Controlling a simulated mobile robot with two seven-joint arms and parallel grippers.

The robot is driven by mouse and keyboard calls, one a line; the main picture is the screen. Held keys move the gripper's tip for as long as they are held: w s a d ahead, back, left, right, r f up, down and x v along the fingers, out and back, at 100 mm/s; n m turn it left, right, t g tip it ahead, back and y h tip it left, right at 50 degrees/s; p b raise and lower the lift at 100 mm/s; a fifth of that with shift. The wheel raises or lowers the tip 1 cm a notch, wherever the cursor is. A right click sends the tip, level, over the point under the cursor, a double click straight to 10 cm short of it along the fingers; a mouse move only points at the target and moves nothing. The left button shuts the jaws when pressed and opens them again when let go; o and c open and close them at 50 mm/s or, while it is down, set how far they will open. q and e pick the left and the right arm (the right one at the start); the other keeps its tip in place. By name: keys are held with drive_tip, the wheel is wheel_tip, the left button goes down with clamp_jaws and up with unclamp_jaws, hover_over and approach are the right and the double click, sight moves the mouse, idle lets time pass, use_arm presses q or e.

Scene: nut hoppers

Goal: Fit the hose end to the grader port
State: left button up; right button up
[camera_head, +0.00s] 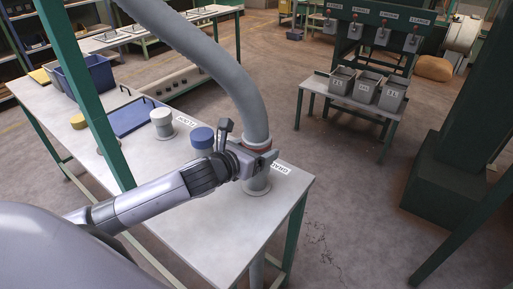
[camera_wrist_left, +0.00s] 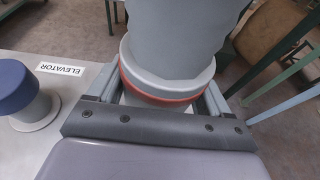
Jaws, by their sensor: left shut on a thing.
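The thick grey hose (camera_head: 238,83) comes down from the top and ends in a collar with a red band (camera_head: 262,150). My left gripper (camera_head: 262,163) is shut on the hose end, one finger on each side. In the left wrist view, the hose end (camera_wrist_left: 165,75) stands roughly upright between the fingers, above the red band. Directly below is a grey port (camera_head: 257,187) at the table's right end, beside a white label (camera_head: 280,169) too small to read surely. The gripper hides the join, so I cannot tell whether the hose end is seated. My right gripper is out of view.
A blue-capped port (camera_head: 202,138) stands just left; its label (camera_wrist_left: 61,69) reads ELEVATOR. A pale port (camera_head: 162,124), a blue tray (camera_head: 130,117) and a blue bin (camera_head: 86,77) lie farther left on the table (camera_head: 175,183). Grey bins (camera_head: 367,88) stand across open floor.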

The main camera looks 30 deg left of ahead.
use_arm(q)
drive_tip(key=o, duration=1.1)
drive_tip(key=shift+v, duration=3.6)
